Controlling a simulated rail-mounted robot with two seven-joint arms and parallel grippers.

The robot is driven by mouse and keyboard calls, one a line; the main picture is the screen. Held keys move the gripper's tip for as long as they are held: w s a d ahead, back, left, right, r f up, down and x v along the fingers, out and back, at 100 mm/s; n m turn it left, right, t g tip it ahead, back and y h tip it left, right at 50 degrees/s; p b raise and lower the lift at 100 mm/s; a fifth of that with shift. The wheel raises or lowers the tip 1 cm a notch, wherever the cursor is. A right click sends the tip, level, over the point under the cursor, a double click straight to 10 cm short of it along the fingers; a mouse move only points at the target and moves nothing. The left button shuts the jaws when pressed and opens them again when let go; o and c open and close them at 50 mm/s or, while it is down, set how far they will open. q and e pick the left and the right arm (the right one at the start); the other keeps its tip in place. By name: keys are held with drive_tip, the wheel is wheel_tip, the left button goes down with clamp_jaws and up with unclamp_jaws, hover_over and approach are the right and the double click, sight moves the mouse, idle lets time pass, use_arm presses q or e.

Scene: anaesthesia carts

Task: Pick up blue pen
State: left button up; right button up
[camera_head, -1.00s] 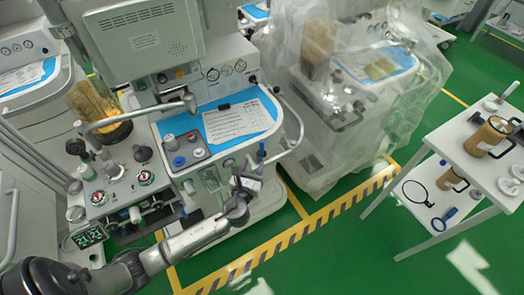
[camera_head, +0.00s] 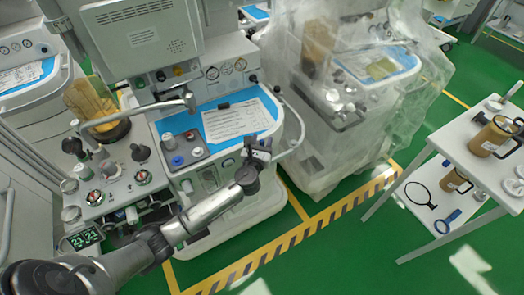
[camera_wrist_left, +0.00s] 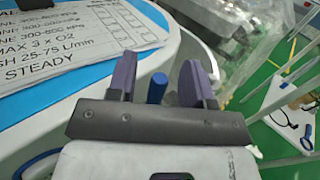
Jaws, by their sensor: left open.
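The blue pen (camera_wrist_left: 157,88) shows in the left wrist view as a short, blue rounded end between the two purple fingers, with gaps on both sides. In the head view I cannot make the pen out; my gripper seems to cover it. My left gripper (camera_head: 260,146) is open at the front right edge of the anaesthesia cart's blue worktop (camera_head: 262,121). It also shows in the left wrist view (camera_wrist_left: 158,74), with its fingers apart around the pen. What the pen rests on is hidden. My right gripper is not in view.
A printed sheet (camera_head: 230,124) lies on the blue worktop. A curved rail (camera_head: 299,124) runs along the cart's right side. A plastic-covered machine (camera_head: 335,125) stands close to the right. A white side table (camera_head: 462,150) with jugs stands farther right, across open green floor.

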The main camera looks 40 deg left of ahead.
use_arm(q)
drive_tip(key=shift+w, duration=0.1)
drive_tip(key=shift+c, duration=0.4)
clamp_jaws()
